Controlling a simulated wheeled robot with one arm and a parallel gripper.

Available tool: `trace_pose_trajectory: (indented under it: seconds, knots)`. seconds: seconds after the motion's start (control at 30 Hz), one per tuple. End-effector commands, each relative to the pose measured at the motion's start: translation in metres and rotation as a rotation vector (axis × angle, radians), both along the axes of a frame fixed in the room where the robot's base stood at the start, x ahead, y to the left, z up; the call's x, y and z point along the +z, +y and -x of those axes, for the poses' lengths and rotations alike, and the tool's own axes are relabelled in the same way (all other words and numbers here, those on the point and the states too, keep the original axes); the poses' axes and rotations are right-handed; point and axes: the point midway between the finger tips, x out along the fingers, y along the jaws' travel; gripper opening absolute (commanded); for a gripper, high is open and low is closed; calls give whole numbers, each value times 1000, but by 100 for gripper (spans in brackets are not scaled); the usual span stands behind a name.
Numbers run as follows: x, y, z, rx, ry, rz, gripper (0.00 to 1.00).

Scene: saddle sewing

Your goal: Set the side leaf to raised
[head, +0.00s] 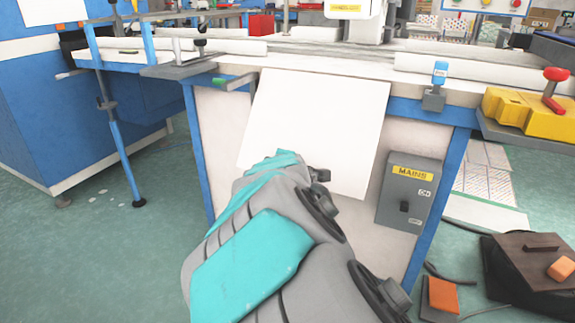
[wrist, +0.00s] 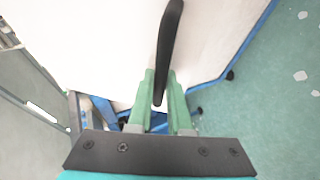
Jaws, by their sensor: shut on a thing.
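The side leaf (head: 318,120) is a plain white panel at the front edge of the sewing table (head: 225,120). It hangs downward from the tabletop in the head view, and its exact tilt is hard to tell. My arm covers its lower left part. In the wrist view the white panel (wrist: 95,50) fills the upper middle, with a dark bar handle (wrist: 169,45) in front of it. My gripper (wrist: 160,85) has its green fingers on both sides of the handle's lower end and is shut on it. The head view hides my fingertips behind my arm.
A grey MAINS switch box (head: 411,192) is on the table front, right of the leaf. A small green-handled lever (head: 235,81) is at the table edge, upper left. A pedal unit (head: 530,270) stands on the floor at right.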

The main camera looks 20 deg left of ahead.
Motion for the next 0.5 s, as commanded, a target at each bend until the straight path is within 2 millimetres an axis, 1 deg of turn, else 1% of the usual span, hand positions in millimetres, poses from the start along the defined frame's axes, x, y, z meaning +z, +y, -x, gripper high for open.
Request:
trace_pose_trajectory:
  seconds: [0.03, 0.27, 0.3, 0.5]
  knots:
    - [14, 0, 5, 1, 37, -7, 0]
    - [53, 3, 28, 2, 224, -21, 0]
    - [60, 4, 32, 3, 254, -27, 0]
    - [92, 4, 45, 2, 393, -36, 0]
